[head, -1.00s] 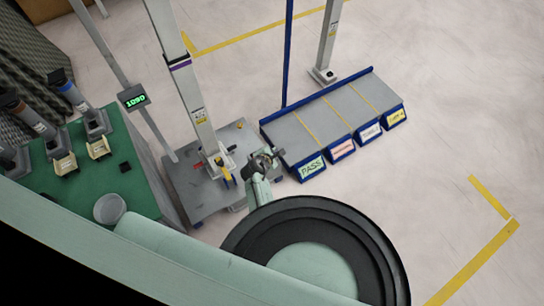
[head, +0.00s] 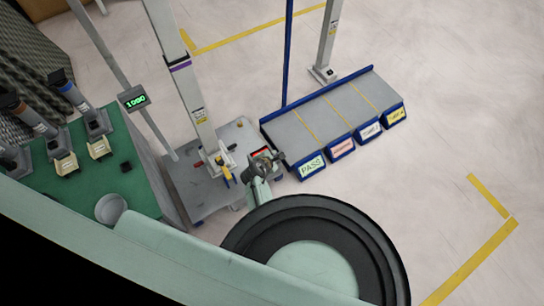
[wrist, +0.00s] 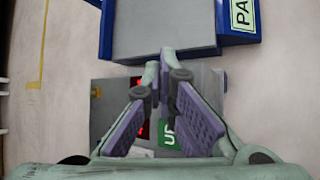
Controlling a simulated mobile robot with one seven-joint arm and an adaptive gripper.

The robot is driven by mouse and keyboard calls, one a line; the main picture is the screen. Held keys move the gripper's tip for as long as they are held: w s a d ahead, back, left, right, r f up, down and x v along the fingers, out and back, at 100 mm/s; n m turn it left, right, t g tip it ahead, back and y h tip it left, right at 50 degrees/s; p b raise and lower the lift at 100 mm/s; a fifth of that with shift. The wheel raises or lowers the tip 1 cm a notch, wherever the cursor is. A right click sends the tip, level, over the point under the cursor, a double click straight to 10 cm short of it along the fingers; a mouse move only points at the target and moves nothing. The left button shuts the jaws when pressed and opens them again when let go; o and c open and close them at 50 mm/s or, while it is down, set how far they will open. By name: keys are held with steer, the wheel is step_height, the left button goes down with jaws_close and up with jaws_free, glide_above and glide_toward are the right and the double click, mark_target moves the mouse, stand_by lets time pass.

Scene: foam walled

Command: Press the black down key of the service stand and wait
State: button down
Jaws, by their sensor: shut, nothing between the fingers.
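The service stand shows in the head view as a grey base (head: 190,188) with a tall post, and part of its grey plate (wrist: 103,108) shows in the wrist view. A green key marked UP (wrist: 168,138) and a lit red display (wrist: 140,131) are partly seen behind my fingers. I cannot make out the black down key; my gripper may hide it. My gripper (wrist: 165,68) is shut and empty, over the stand's panel. In the head view my gripper (head: 266,162) is at the right side of the stand; contact cannot be told.
A blue-edged grey rack (head: 318,125) with labelled fronts, one reading PASS, stands close to the right of my gripper. A green table (head: 78,185) with several devices is at left. A green-lit readout (head: 132,98) hangs on a pole. Open floor lies at right.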

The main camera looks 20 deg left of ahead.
steer(key=shift+s+d+r+p, duration=0.15)
steer(key=shift+s+r+p, duration=0.1)
steer(key=shift+r+p, duration=0.6)
steer(key=shift+s+d+r+p, duration=0.1)
steer(key=shift+s+r+p, duration=0.15)
steer(key=shift+r+p, duration=0.55)
steer(key=shift+f, duration=0.1)
steer(key=shift+w, duration=0.2)
